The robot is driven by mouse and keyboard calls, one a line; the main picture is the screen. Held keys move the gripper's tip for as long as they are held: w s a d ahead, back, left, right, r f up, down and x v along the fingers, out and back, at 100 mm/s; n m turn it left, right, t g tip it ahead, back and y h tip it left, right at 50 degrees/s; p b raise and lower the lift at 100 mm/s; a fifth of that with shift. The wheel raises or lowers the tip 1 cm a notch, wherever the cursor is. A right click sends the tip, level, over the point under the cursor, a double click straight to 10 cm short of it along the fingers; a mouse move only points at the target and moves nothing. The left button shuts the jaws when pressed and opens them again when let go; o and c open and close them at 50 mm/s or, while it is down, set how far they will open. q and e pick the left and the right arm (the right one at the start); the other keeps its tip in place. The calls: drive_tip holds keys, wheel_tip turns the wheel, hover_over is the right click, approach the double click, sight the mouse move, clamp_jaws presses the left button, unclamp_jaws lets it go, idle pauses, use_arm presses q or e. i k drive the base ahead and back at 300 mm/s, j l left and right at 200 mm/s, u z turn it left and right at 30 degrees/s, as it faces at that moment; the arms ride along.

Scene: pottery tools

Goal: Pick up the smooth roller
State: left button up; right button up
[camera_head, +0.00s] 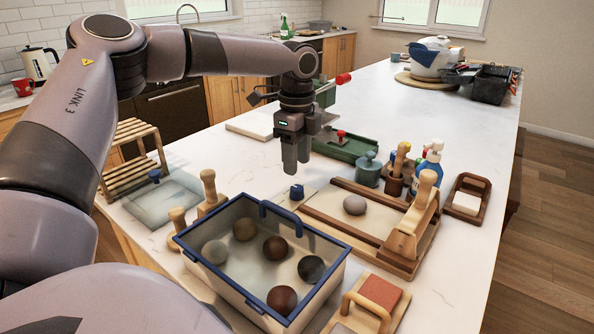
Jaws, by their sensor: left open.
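My left gripper (296,158) hangs above the middle of the counter, fingers pointing down, open with nothing between them. Two wooden pieces could be the roller. One (412,222) has a rounded knob and lies along the right side of a wooden frame, right of a grey clay ball (354,205). The other (207,192) shows knobbed wooden parts behind the left rim of the bin, which hides some of it. I cannot tell which one is smooth. My gripper is apart from both. My right gripper is not in view.
A blue-rimmed bin (334,268) holds several clay balls. The wooden-framed board (325,200) lies right of it. A green tray (350,150), green pot (368,172), bottles (428,165) and soap dish (484,192) stand around. The far counter is mostly clear.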

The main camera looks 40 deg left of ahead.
sight(403, 235)
drive_tip(key=k, duration=1)
